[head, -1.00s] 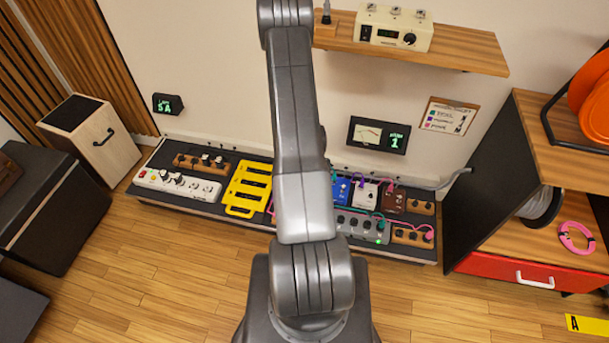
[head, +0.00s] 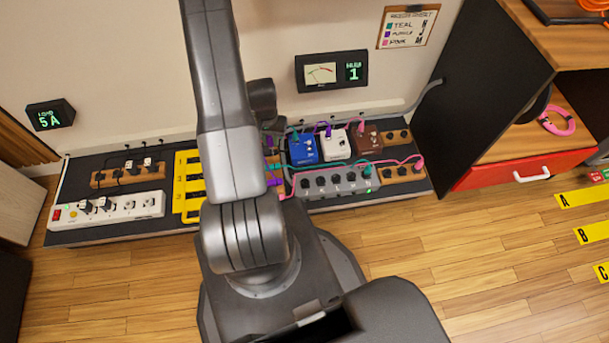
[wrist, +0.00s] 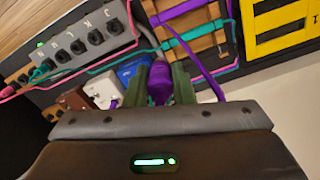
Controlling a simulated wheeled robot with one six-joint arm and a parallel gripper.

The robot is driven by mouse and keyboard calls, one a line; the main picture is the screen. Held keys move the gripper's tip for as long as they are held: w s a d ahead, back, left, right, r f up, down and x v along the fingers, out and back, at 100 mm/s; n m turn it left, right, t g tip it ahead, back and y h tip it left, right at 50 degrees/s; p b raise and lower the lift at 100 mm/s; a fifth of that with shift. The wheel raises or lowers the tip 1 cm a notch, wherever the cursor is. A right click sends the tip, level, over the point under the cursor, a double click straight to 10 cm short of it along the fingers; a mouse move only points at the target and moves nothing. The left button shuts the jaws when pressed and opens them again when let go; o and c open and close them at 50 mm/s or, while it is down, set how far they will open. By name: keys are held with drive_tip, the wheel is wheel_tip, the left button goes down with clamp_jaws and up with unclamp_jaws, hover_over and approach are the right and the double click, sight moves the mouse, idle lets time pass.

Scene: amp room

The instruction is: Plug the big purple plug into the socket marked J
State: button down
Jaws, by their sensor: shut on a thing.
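My gripper (wrist: 160,84) is shut on the big purple plug (wrist: 159,82), its two green fingers on either side. A purple cable (wrist: 197,56) runs near the plug. The grey socket box (wrist: 85,42) is up and left of my gripper in the wrist view, with a row of dark round sockets. The socket marked J (wrist: 115,27) appears to be at the end nearer my gripper; the letters are small. The grey box (head: 340,183) also shows right of my arm in the head view, where my arm hides my gripper and the held plug.
A blue pedal (head: 290,149), a white pedal (head: 336,146) and a brown pedal (head: 367,142) stand behind the grey box. Teal and pink cables cross the board. A yellow rack (head: 187,190) is at left. A clipboard (head: 407,27) hangs on the wall.

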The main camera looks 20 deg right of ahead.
drive_tip(key=s+d+f+m+b, duration=0.2)
drive_tip(key=s+d+f+b, duration=0.1)
drive_tip(key=f+b, duration=0.3)
drive_tip(key=s+d+f+m+b, duration=0.3)
drive_tip(key=d+f+b, duration=0.3)
drive_tip(key=f, duration=0.1)
drive_tip(key=shift+s, duration=0.3)
drive_tip(key=shift+d+f, duration=0.1)
drive_tip(key=shift+f+b, duration=2.9)
drive_tip(key=shift+f, duration=1.2)
drive_tip(key=c, duration=1.1)
unclamp_jaws()
drive_tip(key=shift+c, duration=0.2)
